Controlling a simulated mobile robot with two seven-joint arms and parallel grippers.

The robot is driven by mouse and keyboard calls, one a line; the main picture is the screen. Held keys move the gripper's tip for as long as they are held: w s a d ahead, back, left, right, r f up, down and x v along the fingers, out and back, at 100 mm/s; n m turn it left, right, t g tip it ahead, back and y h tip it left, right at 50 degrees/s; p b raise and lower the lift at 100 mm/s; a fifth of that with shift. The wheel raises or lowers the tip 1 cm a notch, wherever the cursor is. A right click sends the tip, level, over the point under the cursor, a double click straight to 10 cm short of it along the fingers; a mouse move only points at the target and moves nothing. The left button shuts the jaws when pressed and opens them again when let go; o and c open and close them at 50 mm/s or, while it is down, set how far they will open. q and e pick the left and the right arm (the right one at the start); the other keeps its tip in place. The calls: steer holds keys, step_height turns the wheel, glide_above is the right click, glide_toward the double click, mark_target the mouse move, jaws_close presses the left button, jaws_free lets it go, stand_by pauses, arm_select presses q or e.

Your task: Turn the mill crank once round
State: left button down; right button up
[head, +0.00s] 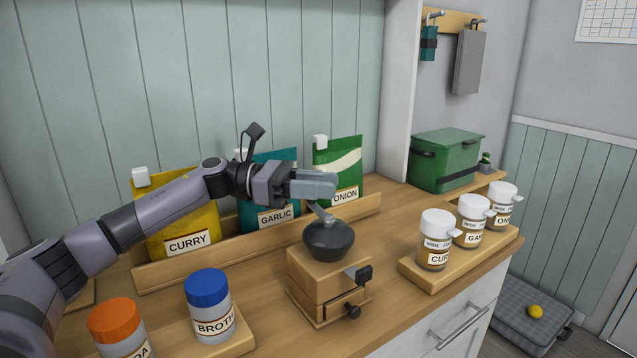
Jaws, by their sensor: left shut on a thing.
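The mill stands on the counter in the middle of the head view. It has a wooden box body (312,275), a dark domed top (329,240) and a small drawer with a black knob (352,311). A metal crank (320,212) rises from the dome towards my left gripper (322,187). My left gripper comes in from the left above the dome and is shut on the crank's handle end. Its fingers hide the handle. My right gripper is out of view.
Curry (180,241), garlic (276,217) and onion (345,158) bags stand in a wooden rack behind. A blue-lidded broth jar (209,305) and an orange-lidded jar (119,330) stand front left. Labelled jars (434,240) stand on a board at right. A green box (445,158) is farther back.

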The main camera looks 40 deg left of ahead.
arm_select(q)
steer(key=shift+r, duration=0.15)
stand_by(0.5)
steer(key=c, duration=0.8)
jaws_free()
step_height(320, 180, up, 20)
steer(key=shift+f+p, duration=0.1)
steer(key=shift+p, duration=1)
